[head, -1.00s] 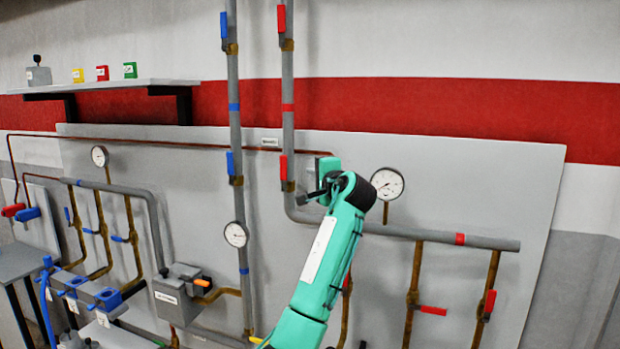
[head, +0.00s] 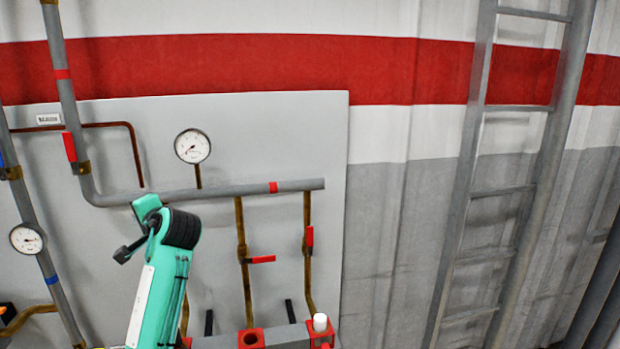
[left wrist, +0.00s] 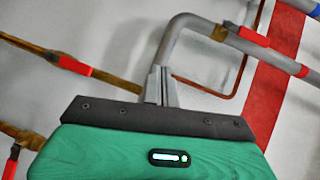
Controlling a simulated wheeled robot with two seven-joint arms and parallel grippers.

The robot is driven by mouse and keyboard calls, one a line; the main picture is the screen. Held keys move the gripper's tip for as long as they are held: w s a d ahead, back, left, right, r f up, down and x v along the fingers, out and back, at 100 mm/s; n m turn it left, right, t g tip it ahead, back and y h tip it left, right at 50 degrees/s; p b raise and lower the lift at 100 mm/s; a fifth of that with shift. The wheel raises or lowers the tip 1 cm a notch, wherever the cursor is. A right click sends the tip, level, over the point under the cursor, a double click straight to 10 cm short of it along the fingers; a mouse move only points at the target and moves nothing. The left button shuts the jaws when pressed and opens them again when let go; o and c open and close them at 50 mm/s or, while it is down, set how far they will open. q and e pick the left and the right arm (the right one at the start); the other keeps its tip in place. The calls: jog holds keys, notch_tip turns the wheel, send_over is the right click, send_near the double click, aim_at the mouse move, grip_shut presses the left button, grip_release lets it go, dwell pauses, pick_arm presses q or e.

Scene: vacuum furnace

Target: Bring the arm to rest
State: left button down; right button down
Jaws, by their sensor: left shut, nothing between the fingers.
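My teal left arm (head: 160,275) rises from the bottom left of the head view, in front of the grey wall panel. Its dark wrist end is below the grey horizontal pipe (head: 245,190) and the round gauge (head: 192,146). In the left wrist view my left gripper (left wrist: 161,84) has its two grey fingers together with nothing between them. Pipes lie behind the fingers; I cannot tell the exact distance. My right gripper is not in view.
Brown pipes with red-handled valves (head: 262,259) run down the panel right of my arm. Red fittings (head: 251,339) sit at the bottom edge. A second gauge (head: 27,239) is at the left. A grey ladder (head: 465,190) stands at the right. The wall between panel and ladder is bare.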

pick_arm(q)
jog(key=s+d+f+g+h, duration=0.1)
jog(key=s+d+f+h, duration=0.15)
jog(key=s+f, duration=0.55)
jog(key=s+d+f+n+h, duration=0.1)
jog(key=s+d+f+h, duration=0.2)
jog(key=f, duration=0.9)
jog(key=s+d+f+g+h, duration=0.1)
jog(key=s+d+f+h, duration=0.15)
jog(key=s+f, duration=0.65)
jog(key=s+d+f+n+g+h, duration=0.1)
jog(key=s+d+f, duration=0.2)
jog(key=s, duration=0.5)
jog(key=s+d+f+n+g+h, duration=0.1)
jog(key=s+d+f+g+h, duration=0.15)
jog(key=s, duration=0.65)
jog(key=s+d+f+n+g+h, duration=0.1)
jog(key=s+d+f, duration=0.25)
jog(key=s, duration=0.45)
notch_tip(320, 180, down, 33)
jog(key=s+g, duration=0.1)
jog(key=s, duration=0.1)
jog(key=s+a+f, duration=0.2)
jog(key=s+f, duration=0.7)
jog(key=s+a+f+g, duration=0.1)
jog(key=s+f, duration=0.8)
jog(key=shift+a, duration=0.35)
